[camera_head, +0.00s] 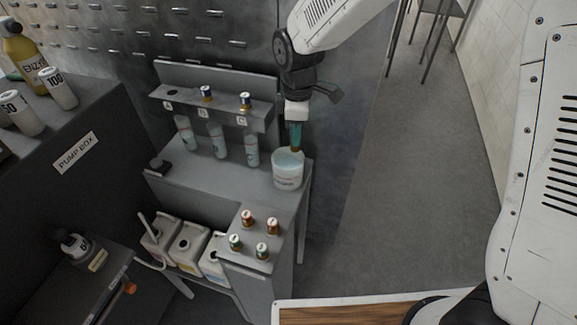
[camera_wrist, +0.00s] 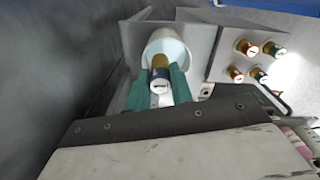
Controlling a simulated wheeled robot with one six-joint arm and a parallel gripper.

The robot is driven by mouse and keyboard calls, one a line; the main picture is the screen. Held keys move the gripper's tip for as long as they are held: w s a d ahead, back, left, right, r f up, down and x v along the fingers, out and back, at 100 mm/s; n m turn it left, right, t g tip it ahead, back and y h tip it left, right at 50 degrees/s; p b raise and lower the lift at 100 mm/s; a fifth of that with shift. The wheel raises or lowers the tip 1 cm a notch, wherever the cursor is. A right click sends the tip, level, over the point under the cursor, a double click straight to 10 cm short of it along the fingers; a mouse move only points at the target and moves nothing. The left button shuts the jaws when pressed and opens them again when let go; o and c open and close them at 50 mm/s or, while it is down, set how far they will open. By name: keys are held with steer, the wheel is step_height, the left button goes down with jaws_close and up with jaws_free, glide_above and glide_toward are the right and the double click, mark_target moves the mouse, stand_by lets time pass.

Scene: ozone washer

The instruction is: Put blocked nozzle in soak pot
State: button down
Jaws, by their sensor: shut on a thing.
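My gripper (camera_head: 295,137) points down over the soak pot (camera_head: 287,177), a white round pot with pale liquid, at the right end of the grey bench. In the wrist view the teal fingers of my gripper (camera_wrist: 158,88) are shut on the nozzle (camera_wrist: 160,66), which has a brass body, a dark band and a white marked end. The nozzle lines up with the mouth of the pot (camera_wrist: 178,47). In the head view its brass tip is at the pot's opening; I cannot tell whether it touches the liquid. The fingers hide part of the nozzle.
Several capped nozzles sit on a lower stand (camera_head: 268,220) in front. Jugs (camera_head: 189,243) stand below the bench. Open floor (camera_head: 420,160) lies to the right.

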steer(key=shift+a+f, duration=0.15)
steer(key=shift+f, duration=2.2)
steer(key=c, duration=1.1)
jaws_free()
steer(key=shift+c, duration=0.2)
steer(key=shift+r, duration=0.1)
step_height(320, 180, up, 8)
steer(key=shift+f, duration=0.2)
